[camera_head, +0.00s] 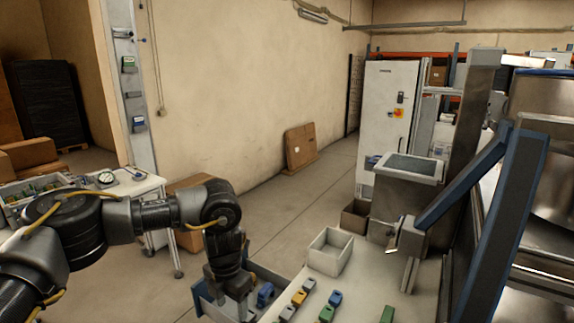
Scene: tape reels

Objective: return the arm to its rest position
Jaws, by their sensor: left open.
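My left arm comes in from the left edge, bends at a black joint and points down. My left gripper (238,308) is at its lower end, over a blue-grey bin (268,272), near the bottom edge of the view. It is open; its fingertips are hard to make out against the dark bin. A blue piece (265,294) shows in the bin, just right of the gripper and apart from it. My right gripper is not in view.
A white table (357,292) carries an empty open white box (329,252) and several small coloured pieces (326,313). A metal machine with blue-edged beams (500,215) stands at right. A cluttered white cart (137,186) is behind my arm. The middle floor is clear.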

